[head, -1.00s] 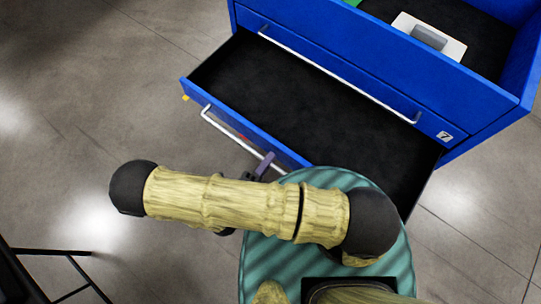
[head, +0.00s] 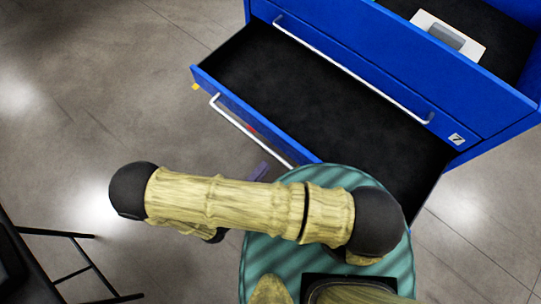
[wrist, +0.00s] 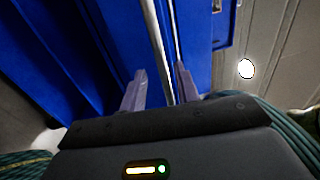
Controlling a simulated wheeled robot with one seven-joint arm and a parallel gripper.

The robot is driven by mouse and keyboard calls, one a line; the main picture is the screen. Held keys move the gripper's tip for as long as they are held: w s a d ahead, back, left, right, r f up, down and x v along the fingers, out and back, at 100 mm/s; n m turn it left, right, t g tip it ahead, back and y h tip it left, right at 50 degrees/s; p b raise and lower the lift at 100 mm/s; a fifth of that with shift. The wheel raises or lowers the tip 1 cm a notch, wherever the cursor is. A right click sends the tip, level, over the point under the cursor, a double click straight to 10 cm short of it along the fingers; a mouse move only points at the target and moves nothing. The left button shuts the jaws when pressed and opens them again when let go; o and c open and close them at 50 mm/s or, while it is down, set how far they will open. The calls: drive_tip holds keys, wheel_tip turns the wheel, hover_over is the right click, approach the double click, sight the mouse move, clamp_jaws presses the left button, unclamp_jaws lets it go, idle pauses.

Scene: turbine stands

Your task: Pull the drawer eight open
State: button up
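The open drawer (head: 225,87) juts out of the blue cabinet, below a shut drawer labelled 7 (head: 457,139). Its own label is not readable. Its black inside is empty in the part I see. Its silver handle (head: 237,125) runs along the front, partly hidden by my arm. My gripper shows a purple finger (head: 259,171) just short of the handle in the head view. In the wrist view my gripper (wrist: 158,74) has two purple fingers spread apart. The handle bar (wrist: 155,35) appears between them, not pinched.
The cabinet top (head: 500,85) holds a pale grey box (head: 447,38) in a dark recess. A black-framed stand (head: 60,235) is at the lower left. The grey floor left of the drawer is clear.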

drive_tip(key=b+v, duration=0.1)
drive_tip(key=v, duration=1)
drive_tip(key=shift+s+b, duration=0.15)
drive_tip(key=shift+b, duration=0.2)
drive_tip(key=shift+a, duration=0.15)
drive_tip(key=w+d+r+m+g+y+p, duration=0.1)
drive_tip(key=w+d+r+m+g+p, duration=0.35)
drive_tip(key=w+r+m+g, duration=0.55)
drive_tip(key=w+d+r+m+g+y+p, duration=0.1)
drive_tip(key=w+d+r+m+g+p, duration=0.4)
drive_tip(key=m+g, duration=0.6)
drive_tip(key=w+d+r+m+t+y+p, duration=0.2)
drive_tip(key=d+r+m+y, duration=0.3)
drive_tip(key=m, duration=0.8)
drive_tip(key=w+d+r+m+t+y+p, duration=0.2)
drive_tip(key=w+d+r+m+t+y, duration=0.2)
drive_tip(key=d+r+m, duration=0.8)
wheel_tip(320, 180, up, 3)
drive_tip(key=shift+w+d+f+m+t+y, duration=0.15)
drive_tip(key=shift+w+f+m+t+y, duration=0.2)
drive_tip(key=shift+w+t, duration=0.4)
drive_tip(key=shift+w+r, duration=0.1)
drive_tip(key=shift+w, duration=0.1)
